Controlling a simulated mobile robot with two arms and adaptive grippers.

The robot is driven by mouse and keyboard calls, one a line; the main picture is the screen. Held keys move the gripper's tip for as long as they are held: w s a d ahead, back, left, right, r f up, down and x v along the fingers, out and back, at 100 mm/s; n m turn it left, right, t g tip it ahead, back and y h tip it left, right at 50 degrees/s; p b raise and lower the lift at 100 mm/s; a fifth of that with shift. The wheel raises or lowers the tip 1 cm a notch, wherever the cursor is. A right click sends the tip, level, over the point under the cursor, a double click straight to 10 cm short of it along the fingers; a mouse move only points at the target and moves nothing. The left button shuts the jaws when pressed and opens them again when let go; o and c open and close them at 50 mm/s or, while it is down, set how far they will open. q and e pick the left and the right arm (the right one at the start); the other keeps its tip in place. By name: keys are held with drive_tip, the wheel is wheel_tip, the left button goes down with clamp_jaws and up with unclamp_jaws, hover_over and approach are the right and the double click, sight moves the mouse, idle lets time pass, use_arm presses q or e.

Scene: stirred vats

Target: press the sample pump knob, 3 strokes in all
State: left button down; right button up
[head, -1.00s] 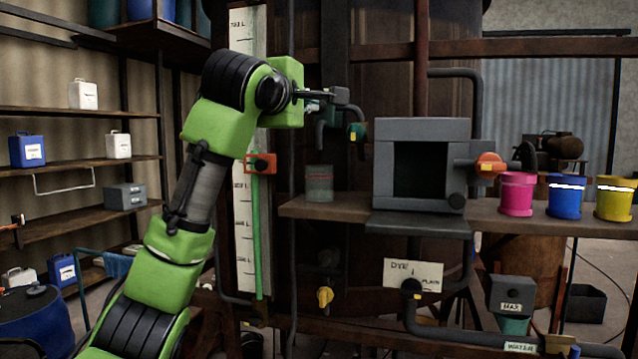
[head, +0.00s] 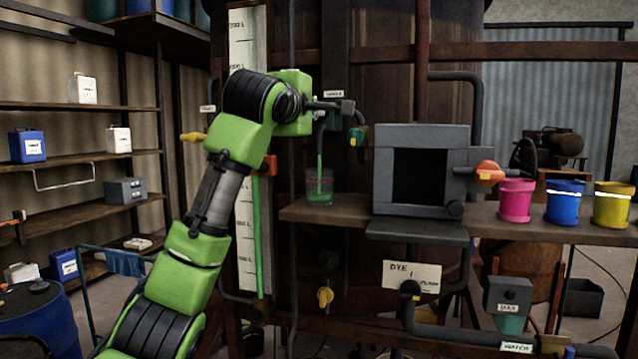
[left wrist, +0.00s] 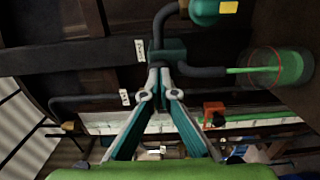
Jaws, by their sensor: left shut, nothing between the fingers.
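The sample pump shows in the head view under a small white label (head: 333,93). My left gripper (head: 326,105) is shut and empty, level with the pump's dark knob block (head: 347,107). In the left wrist view the closed fingertips (left wrist: 160,74) meet at the dark teal pump block (left wrist: 170,48); whether they touch it I cannot tell. A black spout (left wrist: 205,71) runs a green stream into a clear jar (head: 319,187). The jar stands on the shelf with green liquid in its lower part; it also shows in the left wrist view (left wrist: 285,68). My right gripper is not in view.
A wooden shelf (head: 275,212) holds a grey box (head: 421,135) and pink (head: 516,203), blue (head: 565,205) and yellow (head: 611,205) pots at right. A yellow valve handle (head: 193,137) sits left of my arm. An orange handle (head: 488,172) is beside the box.

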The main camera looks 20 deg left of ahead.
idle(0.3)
use_arm(q)
drive_tip(key=s+b, duration=0.3)
drive_tip(key=shift+s, duration=0.1)
idle(0.4)
idle(0.6)
